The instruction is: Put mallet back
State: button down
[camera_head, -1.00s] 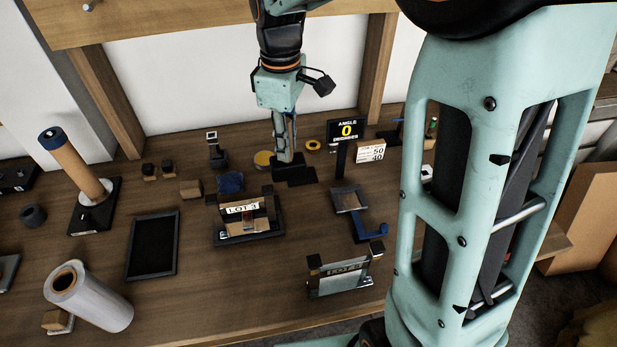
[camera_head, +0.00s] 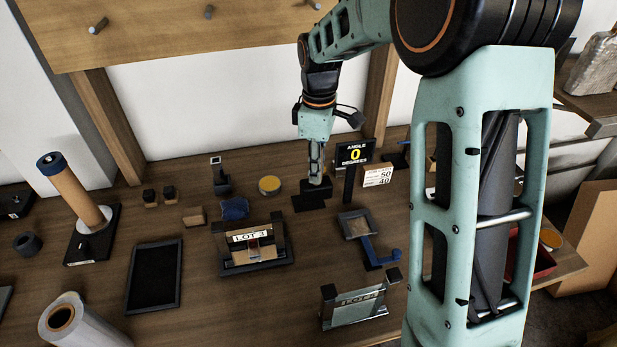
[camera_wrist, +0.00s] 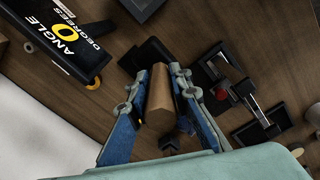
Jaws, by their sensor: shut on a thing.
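My gripper (camera_wrist: 162,92) is shut on a brown wooden, block-like piece, which I take to be part of the mallet (camera_wrist: 160,100). It lies between the two blue-grey fingers in the wrist view, with a dark part near its lower end. The rest of its shape is hidden. In the head view my gripper (camera_head: 316,178) points down over the back of the bench, just left of the angle sign (camera_head: 354,154). The held piece is hard to make out there. A flat black piece (camera_head: 312,200) shows just below the fingertips; whether they touch I cannot tell.
A wooden board (camera_head: 150,40) with several pegs (camera_head: 208,12) hangs above the bench.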

aim_at(308, 178)
jog(key=shift+w+a+f+p, duration=0.15)
jog(key=shift+w+a+f, duration=0.15)
jog(key=shift+w+f, duration=1.1)
jog(key=shift+w+a+f+p, duration=0.25)
jog(key=shift+w+f, duration=0.65)
jog(key=shift+f, duration=0.95)
jog(key=shift+w+a+f+p, duration=0.1)
jog(key=shift+w+a+f, duration=0.25)
jog(key=shift+w+f, duration=1.05)
jog(key=shift+s+f, duration=0.25)
jog(key=shift+f, duration=0.05)
jog(key=shift+f, duration=0.15)
jog(key=c, duration=1.8)
grip_release()
jog(key=shift+o, duration=0.2)
notch_tip(308, 178, up, 12)
jog(key=shift+r, duration=0.2)
